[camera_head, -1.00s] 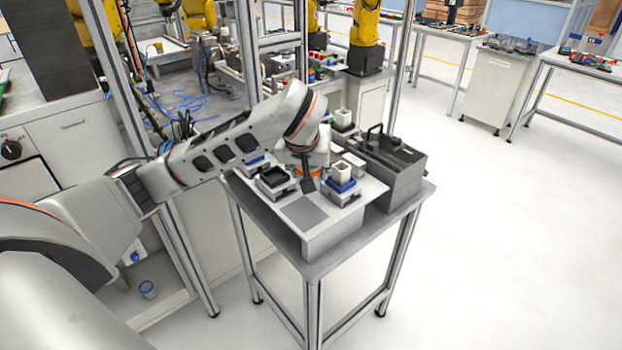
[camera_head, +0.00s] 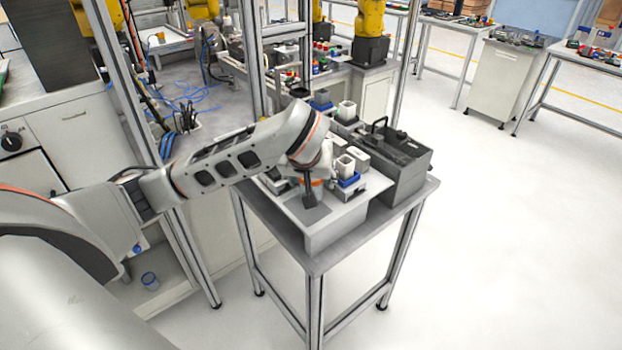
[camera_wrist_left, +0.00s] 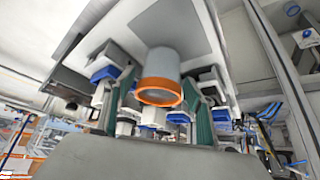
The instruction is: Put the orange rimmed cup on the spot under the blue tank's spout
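The orange-rimmed cup (camera_wrist_left: 161,72) is grey and sits between the two green-padded fingers of my left gripper (camera_wrist_left: 162,105) in the left wrist view. Its orange rim (camera_head: 317,182) shows under my wrist in the head view. My left gripper (camera_head: 312,192) is over the light platform on the small table, beside a dark grey square patch (camera_head: 312,217). A white square container on a blue part (camera_head: 349,180) stands just right of the gripper. I cannot make out which unit is the blue tank, and no spout is clear. My right gripper is not in view.
A dark grey open bin (camera_head: 407,180) stands at the right of the table (camera_head: 345,244). Further small units, one blue-topped (camera_head: 321,100), stand behind my wrist. A metal frame post (camera_head: 192,262) rises to the left.

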